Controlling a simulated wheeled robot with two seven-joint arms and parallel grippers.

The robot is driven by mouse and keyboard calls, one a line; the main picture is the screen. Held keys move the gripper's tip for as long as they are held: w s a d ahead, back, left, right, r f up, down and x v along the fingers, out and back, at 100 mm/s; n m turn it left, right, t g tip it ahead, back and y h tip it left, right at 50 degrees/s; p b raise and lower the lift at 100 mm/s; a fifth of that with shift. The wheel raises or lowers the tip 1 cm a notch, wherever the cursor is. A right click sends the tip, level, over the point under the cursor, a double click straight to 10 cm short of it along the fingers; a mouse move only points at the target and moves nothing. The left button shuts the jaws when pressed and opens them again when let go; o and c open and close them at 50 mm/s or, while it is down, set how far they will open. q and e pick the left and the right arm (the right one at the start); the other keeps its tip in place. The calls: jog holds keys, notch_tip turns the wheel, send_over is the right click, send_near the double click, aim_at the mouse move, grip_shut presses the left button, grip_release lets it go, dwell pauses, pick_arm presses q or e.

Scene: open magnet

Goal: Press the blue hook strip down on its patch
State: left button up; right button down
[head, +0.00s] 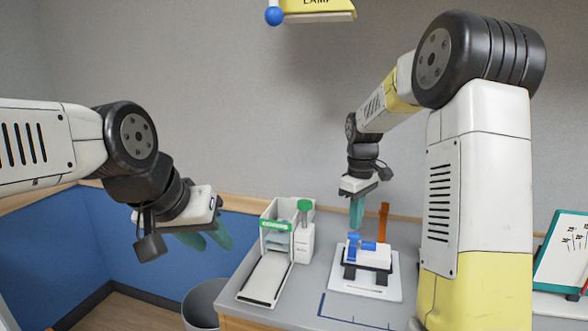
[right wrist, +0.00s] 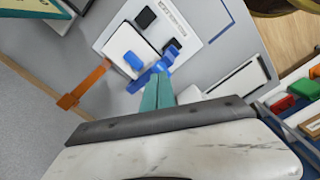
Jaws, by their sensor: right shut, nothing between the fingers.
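A blue hook strip (head: 354,246) stands partly upright at the left of a white block on a white board (head: 340,287). It shows in the right wrist view (right wrist: 150,75) as a bent blue piece by the block's edge. A smaller blue piece (right wrist: 133,60) lies on top of the block. Black patches (right wrist: 145,18) are on the board. My right gripper (head: 356,228) is shut and points down just above the blue strip; its teal tips overlap the strip in the wrist view, and contact cannot be told. My left gripper (head: 207,242) is open and empty, away at the left.
An orange strip (head: 383,222) stands upright behind the board. A white device with a green label (head: 275,225) and green knob (head: 305,205) is to the left. A grey bin (head: 203,303) is beside the table. A teal-framed panel (head: 565,250) is at far right.

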aim_at(354, 238)
jog(key=shift+f, duration=3.95)
jog(key=shift+r, duration=5.45)
